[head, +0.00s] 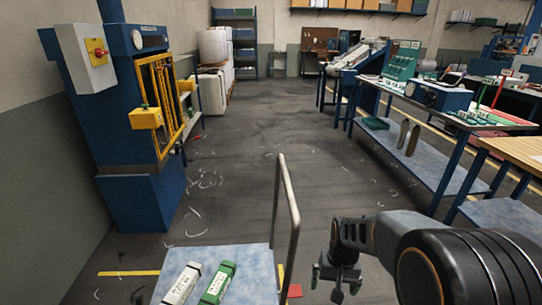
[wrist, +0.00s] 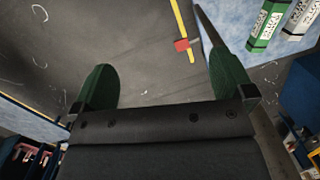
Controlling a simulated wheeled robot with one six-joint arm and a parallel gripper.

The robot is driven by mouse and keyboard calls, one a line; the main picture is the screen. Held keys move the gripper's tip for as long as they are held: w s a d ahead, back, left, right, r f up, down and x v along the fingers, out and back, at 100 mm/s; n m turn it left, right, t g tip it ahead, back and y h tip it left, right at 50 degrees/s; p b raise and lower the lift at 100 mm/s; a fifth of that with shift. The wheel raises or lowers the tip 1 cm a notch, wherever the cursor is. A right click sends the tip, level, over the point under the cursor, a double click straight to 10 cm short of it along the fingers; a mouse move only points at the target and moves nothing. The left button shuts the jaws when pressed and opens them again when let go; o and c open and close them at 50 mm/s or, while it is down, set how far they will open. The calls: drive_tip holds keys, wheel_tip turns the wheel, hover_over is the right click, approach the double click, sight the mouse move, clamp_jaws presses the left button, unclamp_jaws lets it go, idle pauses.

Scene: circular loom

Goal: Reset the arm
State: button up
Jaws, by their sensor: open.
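My gripper (head: 336,275) hangs at the lower right of the head view, pointing down, to the right of the cart's metal handle. In the wrist view its two green fingers (wrist: 162,92) are spread wide apart, with bare floor between them. It is open and holds nothing. My arm reaches in from the right edge of the head view and looks bent.
A cart (head: 232,262) with a metal rail (head: 289,200) carries a white box (head: 181,284) and a green box (head: 217,283). A blue machine (head: 140,130) with a yellow guard stands left. Workbenches (head: 425,168) line the right. The middle floor is clear.

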drive_tip(key=s+r+n+t+p, duration=0.1)
drive_tip(key=s+r+t+p, duration=0.1)
drive_tip(key=r, duration=0.9)
drive_tip(key=s+r+n+t+p, duration=0.1)
drive_tip(key=s+r+p, duration=0.3)
drive_tip(key=r, duration=0.7)
drive_tip(key=shift+s+a+t+h+p, duration=0.2)
drive_tip(key=shift+s+t+h+p, duration=0.15)
drive_tip(key=shift+t+p, duration=0.7)
